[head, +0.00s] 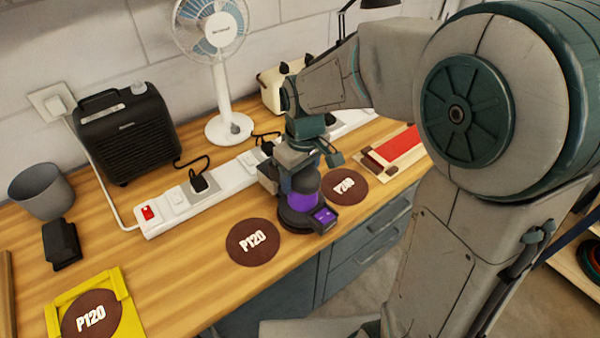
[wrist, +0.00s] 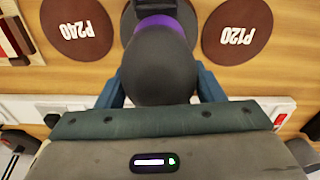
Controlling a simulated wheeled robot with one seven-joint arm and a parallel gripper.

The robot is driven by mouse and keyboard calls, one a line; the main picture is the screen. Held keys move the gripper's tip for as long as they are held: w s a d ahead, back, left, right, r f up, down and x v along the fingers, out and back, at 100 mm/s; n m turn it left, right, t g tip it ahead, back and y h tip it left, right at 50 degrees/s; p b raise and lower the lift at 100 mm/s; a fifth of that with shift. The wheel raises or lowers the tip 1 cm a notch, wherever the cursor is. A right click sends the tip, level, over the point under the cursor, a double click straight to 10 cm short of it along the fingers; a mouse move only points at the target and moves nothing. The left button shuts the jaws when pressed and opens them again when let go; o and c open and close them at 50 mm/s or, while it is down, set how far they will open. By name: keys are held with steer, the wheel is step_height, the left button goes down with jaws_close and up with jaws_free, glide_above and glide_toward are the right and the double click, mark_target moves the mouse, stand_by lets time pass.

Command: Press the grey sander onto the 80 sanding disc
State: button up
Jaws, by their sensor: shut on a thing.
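My gripper (head: 296,176) is shut on a dark grey sander with a purple band (head: 305,183). In the wrist view my gripper (wrist: 160,86) has one blue finger on each side of the sander's rounded grey top (wrist: 158,68). The sander is upright, its round base low over the bench's front part, between a brown P120 disc (head: 253,242) and a brown P240 disc (head: 345,188). Whether the base touches what is below it I cannot tell.
A white power strip (head: 225,180) runs behind the sander. A black heater (head: 125,135), fan (head: 228,130), grey cup (head: 42,192) and black block (head: 62,245) stand on the wooden bench (head: 170,255). A red-topped item (head: 392,150) lies right.

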steer(key=shift+r+p, duration=1.9)
steer(key=shift+r, duration=0.9)
